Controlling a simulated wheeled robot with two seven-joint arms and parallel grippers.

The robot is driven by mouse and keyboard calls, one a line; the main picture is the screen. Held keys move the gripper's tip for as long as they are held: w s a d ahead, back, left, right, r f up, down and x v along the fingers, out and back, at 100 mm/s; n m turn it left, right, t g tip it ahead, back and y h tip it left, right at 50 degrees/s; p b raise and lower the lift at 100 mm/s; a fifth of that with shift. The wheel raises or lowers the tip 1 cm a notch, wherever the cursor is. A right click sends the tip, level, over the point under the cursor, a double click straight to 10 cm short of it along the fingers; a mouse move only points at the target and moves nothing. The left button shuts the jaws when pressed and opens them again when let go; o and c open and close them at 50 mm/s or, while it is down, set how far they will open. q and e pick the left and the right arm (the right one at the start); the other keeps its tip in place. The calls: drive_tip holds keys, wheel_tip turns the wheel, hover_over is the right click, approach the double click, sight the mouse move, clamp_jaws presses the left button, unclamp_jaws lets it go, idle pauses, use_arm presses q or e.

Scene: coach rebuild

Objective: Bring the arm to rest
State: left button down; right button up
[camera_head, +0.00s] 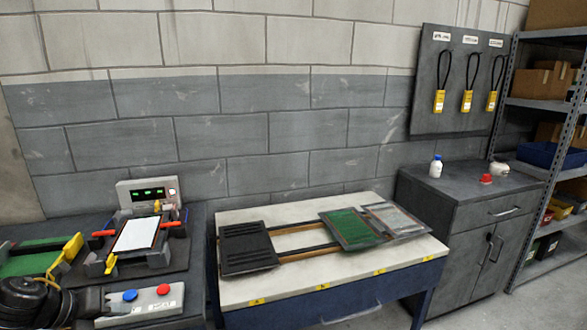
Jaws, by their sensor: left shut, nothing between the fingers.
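My left arm comes in at the lower left corner. Its dark left gripper (94,301) is shut and empty, low beside the left end of a grey button box (142,304) with a blue and a red button. I cannot tell whether it touches the box. My right gripper is not in view.
Behind the button box is a fixture holding a white plate (136,235), with a green-lit meter (152,192) behind. A white-topped bench (300,285) bears panels on rails. A grey cabinet (480,195) and shelving (545,105) stand right. Grey floor shows at the bottom right.

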use_arm(q)
drive_tip(key=s+d+f+n+t, duration=0.3)
drive_tip(key=s+d+f+n, duration=0.1)
drive_tip(key=d+f+n, duration=0.9)
drive_tip(key=s+d+f+n+g+y, duration=0.15)
drive_tip(key=s+f+n+g, duration=0.3)
drive_tip(key=s+n, duration=0.55)
drive_tip(key=s+d+f+n+g+y, duration=0.1)
drive_tip(key=s+f+n+g+y, duration=0.3)
drive_tip(key=s+n, duration=0.6)
drive_tip(key=s+f+m+h, duration=0.1)
drive_tip(key=s+f, duration=0.1)
drive_tip(key=f, duration=1.2)
drive_tip(key=s+f+m, duration=0.1)
drive_tip(key=s+f, duration=0.1)
drive_tip(key=f, duration=1.1)
drive_tip(key=s+a+f+g, duration=0.1)
drive_tip(key=s+a+f, duration=0.2)
drive_tip(key=s+f, duration=1.3)
drive_tip(key=shift+m, duration=0.3)
drive_tip(key=shift+a+f+g, duration=0.1)
drive_tip(key=shift+g, duration=0.15)
